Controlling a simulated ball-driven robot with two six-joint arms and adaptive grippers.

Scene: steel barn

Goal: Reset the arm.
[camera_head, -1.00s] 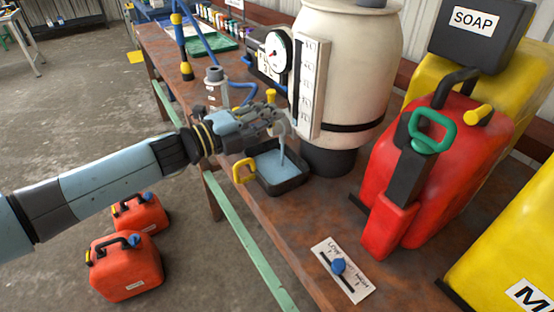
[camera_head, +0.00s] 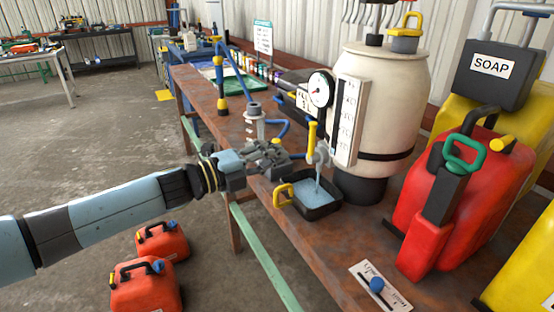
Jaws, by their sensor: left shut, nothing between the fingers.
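My left arm comes in from the left, and its left gripper (camera_head: 289,161) is shut and empty over the bench, just left of the tap. The tap (camera_head: 320,156) sits low on a cream tank (camera_head: 385,95) and has an upright yellow lever (camera_head: 312,135). Pale blue liquid runs from the tap into a black tray (camera_head: 325,211) with a yellow handle (camera_head: 283,195). The gripper appears apart from the lever and the tray. My right gripper is not in view.
A red can (camera_head: 480,190) with a green handle and a yellow SOAP container (camera_head: 468,106) stand at right. A slider panel (camera_head: 380,288) lies on the rusty bench (camera_head: 285,240) in front. Two orange cans (camera_head: 145,290) sit on the floor.

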